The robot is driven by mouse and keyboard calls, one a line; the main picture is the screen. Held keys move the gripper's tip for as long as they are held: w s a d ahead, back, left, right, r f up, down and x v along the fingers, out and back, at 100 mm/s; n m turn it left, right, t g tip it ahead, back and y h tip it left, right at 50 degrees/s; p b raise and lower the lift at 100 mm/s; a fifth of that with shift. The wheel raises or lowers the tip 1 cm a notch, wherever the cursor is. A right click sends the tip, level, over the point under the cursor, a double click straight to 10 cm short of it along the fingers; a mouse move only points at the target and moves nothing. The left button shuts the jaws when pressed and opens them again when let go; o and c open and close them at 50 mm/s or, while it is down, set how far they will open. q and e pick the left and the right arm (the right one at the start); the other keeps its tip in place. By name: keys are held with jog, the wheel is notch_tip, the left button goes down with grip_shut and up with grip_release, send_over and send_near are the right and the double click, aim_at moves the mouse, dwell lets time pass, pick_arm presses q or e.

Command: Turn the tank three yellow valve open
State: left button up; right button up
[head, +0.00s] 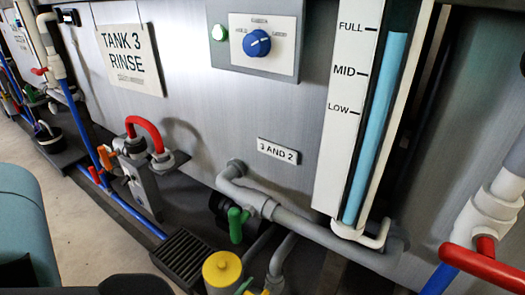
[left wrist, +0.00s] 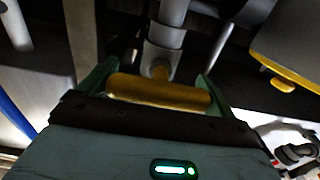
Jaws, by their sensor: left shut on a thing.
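The yellow valve handle (left wrist: 160,92) is a stubby bar in the left wrist view, on a stem below a grey vertical pipe (left wrist: 167,35). It lies crosswise to that pipe. My left gripper (left wrist: 153,86) is shut on it, with a green finger at each end of the bar. In the head view only a bit of the yellow handle (head: 266,292) shows at the bottom edge, beside a green fingertip; the rest is cut off. The tank three sign (head: 130,60) reads "TANK 3 RINSE". My right gripper is not in view.
A yellow-topped round canister (head: 222,270) stands just left of the handle. A green valve handle (head: 237,224) and grey pipes (head: 320,235) are above it. A red-handled valve (head: 146,130), a floor grate (head: 183,255) and a level gauge (head: 345,110) are around.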

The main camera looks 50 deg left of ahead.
pick_arm(q)
jog(key=shift+n, duration=0.3)
jog(key=n, duration=0.3)
jog(key=shift+n, duration=0.3)
jog(key=n+b, duration=0.1)
jog(key=n, duration=0.3)
jog(key=shift+f+n, duration=0.1)
jog(key=shift+n, duration=0.2)
jog(key=n+b, duration=0.1)
jog(key=n, duration=0.3)
jog(key=shift+s+n+b, duration=0.1)
jog(key=shift+n+b, duration=0.4)
jog(key=shift+n, duration=2)
jog(key=o, duration=0.7)
jog(key=p+v, duration=0.2)
jog(key=v, duration=0.5)
jog(key=shift+s, duration=0.4)
